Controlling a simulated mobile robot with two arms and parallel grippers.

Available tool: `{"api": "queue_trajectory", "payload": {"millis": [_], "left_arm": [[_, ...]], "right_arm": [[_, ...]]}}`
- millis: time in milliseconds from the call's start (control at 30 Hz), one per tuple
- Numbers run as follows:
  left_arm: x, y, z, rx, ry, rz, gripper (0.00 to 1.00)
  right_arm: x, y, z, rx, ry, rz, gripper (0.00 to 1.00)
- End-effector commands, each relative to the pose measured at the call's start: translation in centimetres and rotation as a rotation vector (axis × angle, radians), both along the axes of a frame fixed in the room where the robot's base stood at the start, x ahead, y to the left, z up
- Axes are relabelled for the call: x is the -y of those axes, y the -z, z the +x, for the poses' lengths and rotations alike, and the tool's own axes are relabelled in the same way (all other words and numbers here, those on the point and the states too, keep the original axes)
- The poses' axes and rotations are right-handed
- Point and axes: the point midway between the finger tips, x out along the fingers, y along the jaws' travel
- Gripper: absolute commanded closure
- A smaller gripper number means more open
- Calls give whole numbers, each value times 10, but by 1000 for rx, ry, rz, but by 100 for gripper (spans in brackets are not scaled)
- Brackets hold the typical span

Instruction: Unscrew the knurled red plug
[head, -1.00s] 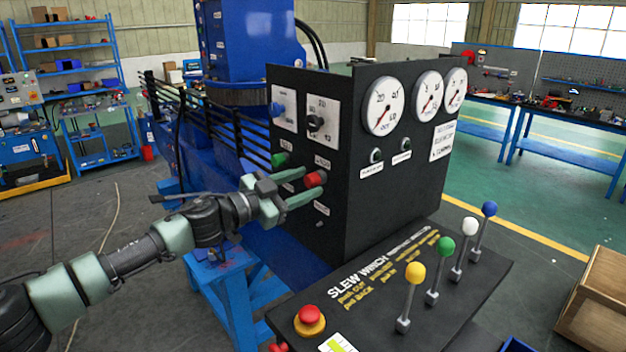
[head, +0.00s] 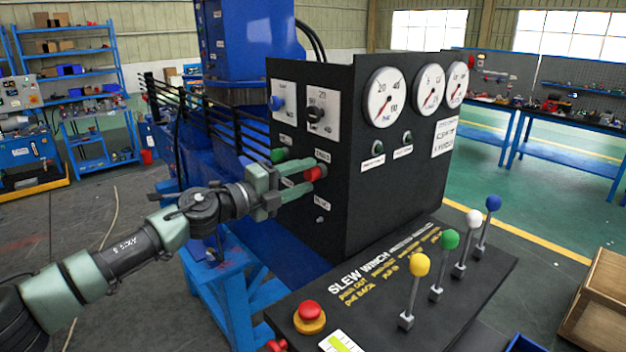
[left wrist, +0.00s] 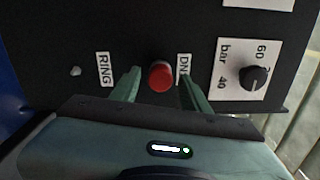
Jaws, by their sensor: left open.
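The red plug (head: 315,173) sticks out of the side face of the black control cabinet, below and to the right of a green plug (head: 279,155). My left gripper (head: 308,178) is at the red plug, with one finger above it and one below it in the head view. In the left wrist view the red plug (left wrist: 161,76) stands between the two spread fingertips, with a gap visible on each side. The left gripper is open. The plug's knurling is too small to make out. My right gripper is not in view.
The black cabinet (head: 400,190) has gauges and knobs. A sloped lever panel (head: 455,290) carries coloured levers and a red mushroom button (head: 310,312). A blue stand (head: 225,275) is below my left arm. A wooden crate (head: 600,300) sits at the right.

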Motion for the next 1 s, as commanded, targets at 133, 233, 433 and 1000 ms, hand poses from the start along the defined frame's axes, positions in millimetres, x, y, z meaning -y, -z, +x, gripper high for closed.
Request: {"api": "queue_trajectory", "payload": {"millis": [133,233,433,1000], "left_arm": [[0,3,0,141,-1,101,54],[0,4,0,302,-2,216,54],[0,5,0,527,-1,380,54],[0,4,1,1116,-1,808,54]], "right_arm": [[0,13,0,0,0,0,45],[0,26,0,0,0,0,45],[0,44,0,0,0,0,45],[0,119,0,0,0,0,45]]}}
